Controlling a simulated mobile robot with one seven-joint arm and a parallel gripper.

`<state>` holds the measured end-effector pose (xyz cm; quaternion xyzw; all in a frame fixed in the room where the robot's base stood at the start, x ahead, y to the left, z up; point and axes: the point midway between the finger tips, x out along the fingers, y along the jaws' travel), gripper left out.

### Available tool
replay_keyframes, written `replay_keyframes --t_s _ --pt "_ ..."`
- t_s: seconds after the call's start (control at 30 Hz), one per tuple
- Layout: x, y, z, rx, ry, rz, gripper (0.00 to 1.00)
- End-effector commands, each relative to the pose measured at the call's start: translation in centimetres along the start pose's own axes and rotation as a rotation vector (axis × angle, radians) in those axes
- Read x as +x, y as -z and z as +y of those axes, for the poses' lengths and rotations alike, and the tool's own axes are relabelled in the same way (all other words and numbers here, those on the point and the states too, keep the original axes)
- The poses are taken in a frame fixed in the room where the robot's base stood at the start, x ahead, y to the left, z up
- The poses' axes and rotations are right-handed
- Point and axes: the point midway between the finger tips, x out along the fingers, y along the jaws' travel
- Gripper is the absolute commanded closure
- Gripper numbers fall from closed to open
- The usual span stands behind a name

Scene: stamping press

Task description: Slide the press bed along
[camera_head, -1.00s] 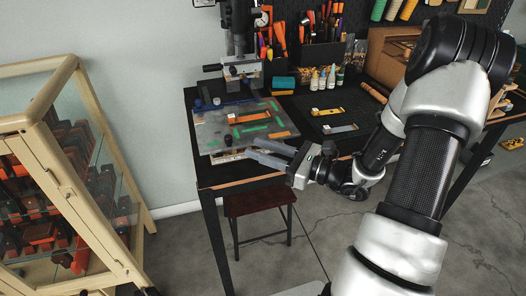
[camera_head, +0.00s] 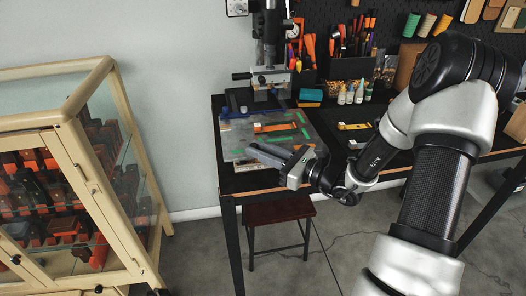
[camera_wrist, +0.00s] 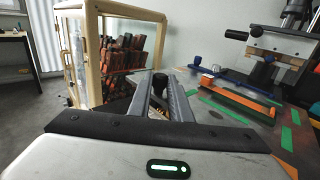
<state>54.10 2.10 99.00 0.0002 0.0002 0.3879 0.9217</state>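The press bed (camera_head: 236,138) is a flat grey plate with green strips and an orange bar, lying on the black table at the foot of the press. Its right part also shows in the wrist view (camera_wrist: 215,116). A black knob (camera_wrist: 159,84) stands upright between my finger ends in the wrist view; my fingers hide it in the head view. My gripper (camera_head: 262,153) reaches over the bed's front left corner. Its two fingers (camera_wrist: 160,92) are apart, one on each side of the knob; whether they touch it is unclear.
The stamping press (camera_head: 270,70) stands behind the bed. A wood-and-glass cabinet (camera_head: 75,125) holding red and black items stands left of the table. A brown stool (camera_head: 279,211) sits under the table's front edge. Tool holders and small bottles (camera_head: 350,93) line the table's back.

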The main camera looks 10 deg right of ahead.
Motion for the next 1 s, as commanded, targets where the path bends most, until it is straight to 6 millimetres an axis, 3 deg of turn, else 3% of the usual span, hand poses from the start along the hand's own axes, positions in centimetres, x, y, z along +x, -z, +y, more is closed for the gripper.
replay_keyframes --t_s 0.23,1.0 --pt "0.3 0.0 -0.4 -0.001 0.0 0.0 1.0" --pt "4.1 0.0 -4.3 -0.003 0.002 -0.001 1.0"
